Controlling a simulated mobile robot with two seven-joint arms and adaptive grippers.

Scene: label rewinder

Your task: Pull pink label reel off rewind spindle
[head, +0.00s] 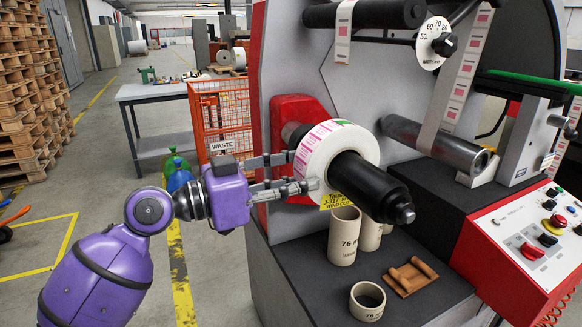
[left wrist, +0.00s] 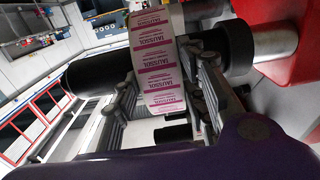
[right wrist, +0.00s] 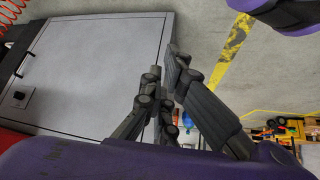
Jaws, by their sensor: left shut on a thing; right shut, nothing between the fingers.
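The pink label reel (head: 345,150), a white roll with pink printed labels on its rim, is around the black rewind spindle (head: 370,188), whose free end sticks out toward the front right. My left gripper (head: 302,171) is at the reel's left side, fingers across its width. In the left wrist view the fingers lie on both sides of the reel's printed rim (left wrist: 160,75), shut on it. The spindle (left wrist: 95,72) shows on both sides there. My right gripper (right wrist: 163,65) is shut and empty in the right wrist view, away from the reel; it is outside the head view.
Below the reel, cardboard cores (head: 344,236), a short core ring (head: 367,300) and a brown cradle (head: 410,277) stand on the dark machine deck. A red control panel (head: 530,240) is at right. An orange waste cage (head: 222,115) stands behind my left gripper.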

